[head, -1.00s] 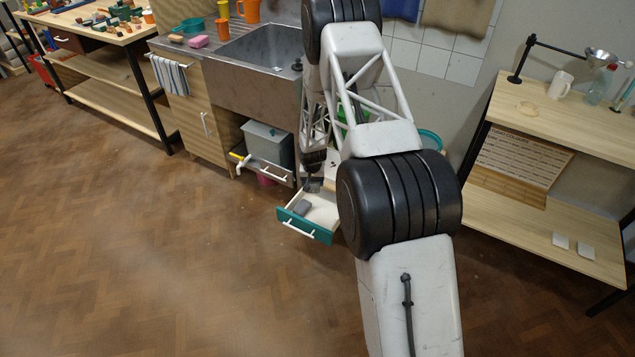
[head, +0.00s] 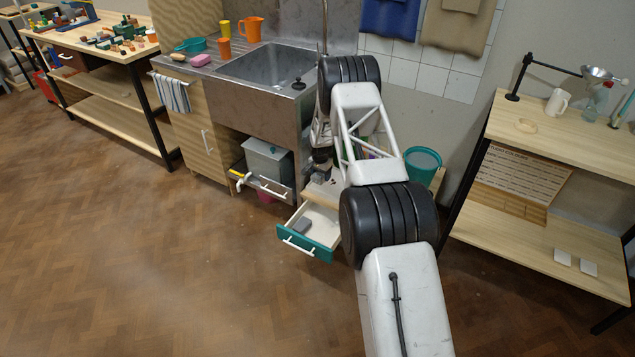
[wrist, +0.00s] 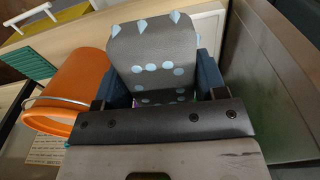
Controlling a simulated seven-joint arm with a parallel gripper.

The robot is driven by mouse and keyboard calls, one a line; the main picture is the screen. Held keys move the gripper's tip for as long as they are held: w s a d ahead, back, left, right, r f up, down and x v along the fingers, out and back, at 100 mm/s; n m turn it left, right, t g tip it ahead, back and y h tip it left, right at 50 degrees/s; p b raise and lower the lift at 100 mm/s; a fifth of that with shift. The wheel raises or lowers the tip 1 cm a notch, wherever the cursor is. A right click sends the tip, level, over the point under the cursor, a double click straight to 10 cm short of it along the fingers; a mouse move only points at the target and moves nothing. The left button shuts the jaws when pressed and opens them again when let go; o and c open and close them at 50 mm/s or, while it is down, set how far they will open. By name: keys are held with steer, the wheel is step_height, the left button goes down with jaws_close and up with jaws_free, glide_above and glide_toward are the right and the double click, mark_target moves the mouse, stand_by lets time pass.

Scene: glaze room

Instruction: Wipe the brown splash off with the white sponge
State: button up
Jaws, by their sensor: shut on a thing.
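My gripper (wrist: 155,92) is shut on a dark grey block with light blue spots and small pointed bumps (wrist: 152,48), seen close in the wrist view. In the head view my gripper (head: 320,172) hangs above and behind an open teal-fronted drawer (head: 292,243), beside the sink unit, and is partly hidden by my arm. I cannot make out a white sponge or a brown splash in either view.
A grey item (head: 302,226) lies in the open drawer. An orange bucket (wrist: 68,92) is close left of my gripper. A teal bucket (head: 422,160) stands right of my arm. The sink (head: 268,65) has a pink sponge (head: 204,61) beside it. The floor in front is clear.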

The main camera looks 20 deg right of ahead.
steer(key=w+d+f+m, duration=0.1)
steer(key=w+d+m, duration=0.6)
steer(key=w+d, duration=0.4)
steer(key=shift+w+d+f, duration=0.25)
steer(key=shift+w+d, duration=0.1)
steer(key=shift+w, duration=0.55)
steer(key=shift+f, duration=2.5)
steer(key=n, duration=0.6)
steer(key=r+n, duration=0.1)
steer(key=n, duration=0.1)
steer(key=shift+n, duration=0.4)
